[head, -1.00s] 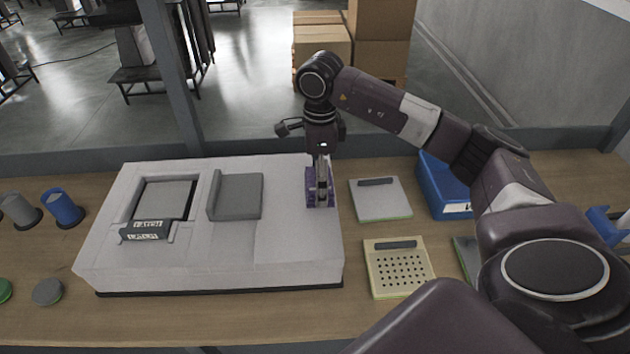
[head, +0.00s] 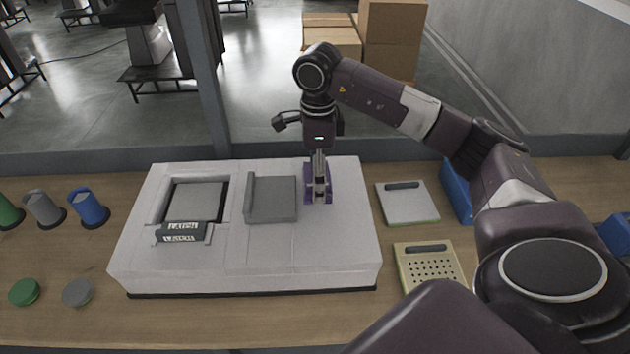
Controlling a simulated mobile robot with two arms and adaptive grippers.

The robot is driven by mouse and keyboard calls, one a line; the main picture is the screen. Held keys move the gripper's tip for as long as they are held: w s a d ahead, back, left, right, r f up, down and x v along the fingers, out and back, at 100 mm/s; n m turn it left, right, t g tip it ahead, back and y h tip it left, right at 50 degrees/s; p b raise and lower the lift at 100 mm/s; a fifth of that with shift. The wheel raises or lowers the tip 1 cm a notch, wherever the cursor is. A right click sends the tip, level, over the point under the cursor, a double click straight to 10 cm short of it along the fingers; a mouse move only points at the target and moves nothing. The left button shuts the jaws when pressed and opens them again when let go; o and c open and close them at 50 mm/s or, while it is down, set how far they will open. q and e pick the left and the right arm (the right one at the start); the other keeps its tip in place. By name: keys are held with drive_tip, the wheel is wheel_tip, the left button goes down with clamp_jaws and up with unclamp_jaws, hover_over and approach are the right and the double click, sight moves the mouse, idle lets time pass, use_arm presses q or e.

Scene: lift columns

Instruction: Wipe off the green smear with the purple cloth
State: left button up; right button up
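My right gripper (head: 318,195) points down over the top of the white block (head: 349,230), just right of its grey raised plate. The gripper is shut on the purple cloth (head: 308,197). Purple shows on both sides of the fingers, low at the block's top; I cannot tell whether the cloth presses on the surface. I see no green smear; the cloth or gripper may hide it. My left gripper is not in view.
The block has a square recess with a dark latch (head: 183,232) at left. Cups (head: 90,207) and round lids (head: 77,292) stand left of it. A grey-white panel (head: 407,203), a perforated yellowish panel (head: 431,266) and a blue bin (head: 457,190) lie to the right.

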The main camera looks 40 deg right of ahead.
drive_tip(key=r, duration=0.1)
drive_tip(key=p, duration=0.1)
drive_tip(key=r, duration=0.1)
drive_tip(key=shift+s+d+r, duration=0.3)
drive_tip(key=shift+s+r, duration=0.05)
drive_tip(key=shift+w+a+r+p, duration=0.15)
drive_tip(key=shift+a+r+p, duration=0.05)
drive_tip(key=shift+r+p, duration=0.8)
drive_tip(key=shift+r, duration=0.35)
drive_tip(key=shift+d, duration=0.1)
